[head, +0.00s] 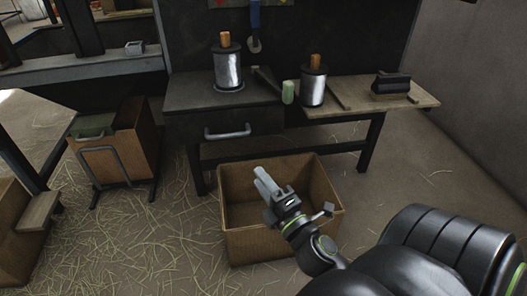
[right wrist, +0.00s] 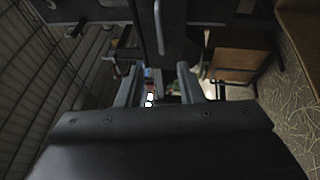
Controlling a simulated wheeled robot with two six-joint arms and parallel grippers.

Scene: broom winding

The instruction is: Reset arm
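My right gripper (head: 264,182) is in front of and above the open cardboard box on the floor, seen against the inside of that box in the head view. Its two grey fingers point up and left, away from me. In the right wrist view the fingers of this gripper (right wrist: 158,84) stand apart with nothing held between them. My right arm comes in from the lower right of the head view. My left gripper and left arm are not in view.
The cardboard box (head: 262,244) looks empty where visible. Behind it is a workbench (head: 205,93) with two metallic spools (head: 228,70) (head: 313,88), a pale green cylinder (head: 288,92) and a dark block (head: 391,83). A brown bin (head: 140,148) stands left. Straw litters the floor.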

